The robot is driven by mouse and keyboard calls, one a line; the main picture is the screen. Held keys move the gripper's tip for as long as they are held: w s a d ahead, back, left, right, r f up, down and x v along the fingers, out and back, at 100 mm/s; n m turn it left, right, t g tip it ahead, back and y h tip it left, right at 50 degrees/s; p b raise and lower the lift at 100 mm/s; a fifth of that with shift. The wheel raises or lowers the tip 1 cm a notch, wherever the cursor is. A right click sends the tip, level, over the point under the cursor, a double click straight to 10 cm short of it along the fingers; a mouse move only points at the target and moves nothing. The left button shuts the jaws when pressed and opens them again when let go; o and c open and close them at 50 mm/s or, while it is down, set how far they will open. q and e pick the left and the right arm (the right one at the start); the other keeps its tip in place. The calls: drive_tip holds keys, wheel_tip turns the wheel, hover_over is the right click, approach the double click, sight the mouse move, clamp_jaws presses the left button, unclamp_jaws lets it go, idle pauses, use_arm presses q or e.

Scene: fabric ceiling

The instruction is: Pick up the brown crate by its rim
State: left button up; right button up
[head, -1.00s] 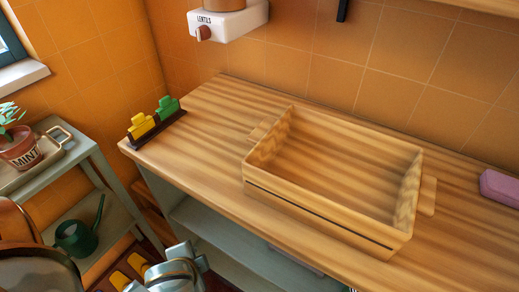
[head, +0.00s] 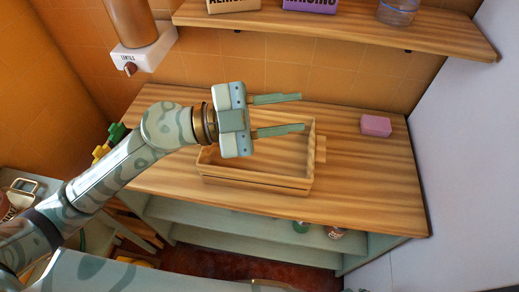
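The brown wooden crate (head: 255,180) stands upright on the wooden counter, with a small handle tab on its right side. It looks empty, but my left arm and gripper hide its left and back parts. My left gripper (head: 303,112) shows in front of the crate's back part, its two fingers spread apart and pointing right. Nothing is between the fingers, and they appear to be above the crate, not on its rim. My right gripper is not in view.
A shelf (head: 330,27) with packages and a jar hangs above. A white dispenser (head: 143,54) is on the wall at upper left. Bare counter (head: 370,180) lies right of the crate.

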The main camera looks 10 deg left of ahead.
use_arm(q)
wheel_tip(320, 180, down, 5)
drive_tip(key=a+g+y, duration=0.1)
drive_tip(key=g+y, duration=0.2)
drive_tip(key=y, duration=0.1)
drive_tip(key=n+g+y, duration=0.1)
drive_tip(key=n+y, duration=0.5)
drive_tip(key=y, duration=0.4)
approach(234, 170)
drive_tip(key=shift+y, duration=0.3)
drive_tip(key=x, duration=0.6)
drive_tip(key=shift+d+f+b, duration=0.25)
drive_tip(key=shift+d+b, duration=0.05)
drive_tip(key=shift+d, duration=0.05)
drive_tip(key=x, duration=0.6)
drive_tip(key=shift+w+d, duration=0.15)
drive_tip(key=shift+d, duration=0.05)
drive_tip(key=shift+r, duration=0.1)
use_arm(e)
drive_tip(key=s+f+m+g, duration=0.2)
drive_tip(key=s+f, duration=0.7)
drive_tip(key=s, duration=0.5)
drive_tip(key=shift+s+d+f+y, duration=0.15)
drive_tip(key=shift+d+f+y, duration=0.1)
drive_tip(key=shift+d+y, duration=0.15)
use_arm(q)
drive_tip(key=shift+c, duration=0.3)
clamp_jaws()
